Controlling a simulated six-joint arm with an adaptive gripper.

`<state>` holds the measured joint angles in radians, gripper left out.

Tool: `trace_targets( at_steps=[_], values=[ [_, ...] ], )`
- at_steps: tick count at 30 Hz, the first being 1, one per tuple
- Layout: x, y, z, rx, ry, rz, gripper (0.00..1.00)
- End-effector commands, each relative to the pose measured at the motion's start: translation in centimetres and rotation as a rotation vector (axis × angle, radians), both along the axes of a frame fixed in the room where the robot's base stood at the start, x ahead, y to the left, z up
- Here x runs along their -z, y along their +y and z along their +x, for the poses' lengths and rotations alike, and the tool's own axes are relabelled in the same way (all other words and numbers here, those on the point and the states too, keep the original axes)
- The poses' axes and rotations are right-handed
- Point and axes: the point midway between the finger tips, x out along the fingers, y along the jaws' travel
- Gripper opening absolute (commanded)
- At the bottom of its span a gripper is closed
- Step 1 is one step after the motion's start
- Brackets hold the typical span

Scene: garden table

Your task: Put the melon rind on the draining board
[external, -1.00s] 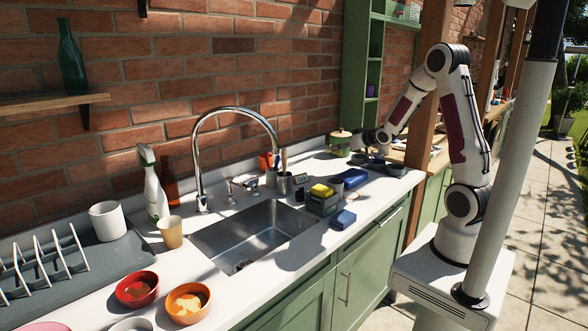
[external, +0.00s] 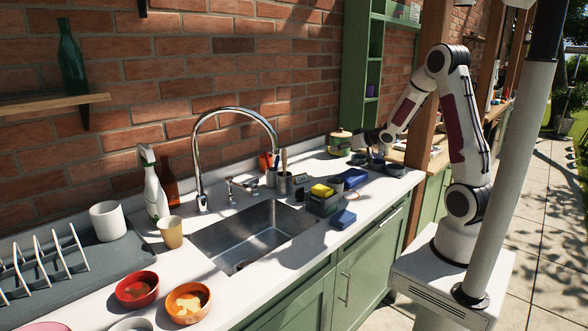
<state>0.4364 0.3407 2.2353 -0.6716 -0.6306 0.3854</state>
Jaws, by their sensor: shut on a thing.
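I cannot pick out the melon rind for sure. The draining board (external: 112,266) is the dark grey ribbed board at the near left, far from my gripper. A white dish rack (external: 42,262) and a white mug (external: 108,220) stand on it.
The sink (external: 253,237) and its tall tap (external: 197,165) lie between my gripper and the board. A grey caddy (external: 322,206) with a yellow sponge, a spray bottle (external: 154,190), a tan cup (external: 171,232), a red bowl (external: 137,289) and an orange bowl (external: 188,303) stand around it.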

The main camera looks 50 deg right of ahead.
Motion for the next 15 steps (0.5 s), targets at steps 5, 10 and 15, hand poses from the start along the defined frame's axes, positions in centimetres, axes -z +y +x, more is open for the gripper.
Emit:
trace_targets(
  at_steps=[5,10,15],
  values=[
    [1.3,0.0,0.0,0.000,0.004,0.002,0.00],
    [3.3,0.0,0.0,0.000,0.004,0.002,0.00],
    [5.0,0.0,0.0,0.000,0.003,0.001,0.00]
  ],
)
